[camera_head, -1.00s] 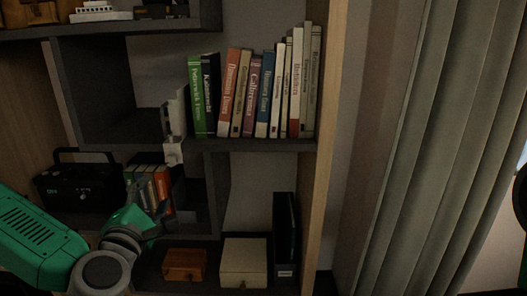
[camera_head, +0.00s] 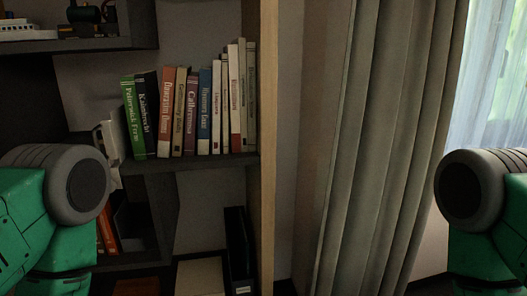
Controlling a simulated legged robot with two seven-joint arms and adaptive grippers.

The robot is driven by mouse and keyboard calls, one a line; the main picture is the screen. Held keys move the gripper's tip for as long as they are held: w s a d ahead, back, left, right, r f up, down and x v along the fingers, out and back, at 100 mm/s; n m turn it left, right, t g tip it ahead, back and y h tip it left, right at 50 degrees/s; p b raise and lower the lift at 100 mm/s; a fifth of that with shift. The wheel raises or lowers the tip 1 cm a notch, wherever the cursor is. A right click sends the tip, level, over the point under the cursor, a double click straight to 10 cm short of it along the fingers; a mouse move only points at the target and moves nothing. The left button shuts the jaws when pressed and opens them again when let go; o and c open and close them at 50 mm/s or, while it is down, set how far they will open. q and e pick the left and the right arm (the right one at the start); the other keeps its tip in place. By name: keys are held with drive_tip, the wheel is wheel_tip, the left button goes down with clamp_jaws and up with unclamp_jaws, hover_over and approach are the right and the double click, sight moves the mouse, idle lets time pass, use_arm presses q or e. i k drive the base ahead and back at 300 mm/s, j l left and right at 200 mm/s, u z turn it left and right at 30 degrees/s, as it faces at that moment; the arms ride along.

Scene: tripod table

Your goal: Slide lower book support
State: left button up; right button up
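A white book support (camera_head: 108,148) stands at the left end of a row of upright books (camera_head: 190,112) on the middle shelf (camera_head: 200,161). It is beside the green book (camera_head: 132,118), and part of it is hidden behind my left arm. On the lower level, a few orange book spines (camera_head: 106,232) show just right of my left arm, which hides the rest of that row. I see no support beside them. My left arm fills the lower left and my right arm the lower right. Neither gripper shows.
A black upright holder (camera_head: 238,250) and a pale box (camera_head: 200,277) are on the lower level, with a brown box (camera_head: 136,286) at the bottom edge. A wooden side panel (camera_head: 268,150) bounds the shelf. A grey curtain (camera_head: 375,140) hangs to its right.

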sight(115, 133)
drive_tip(key=u, duration=1.05)
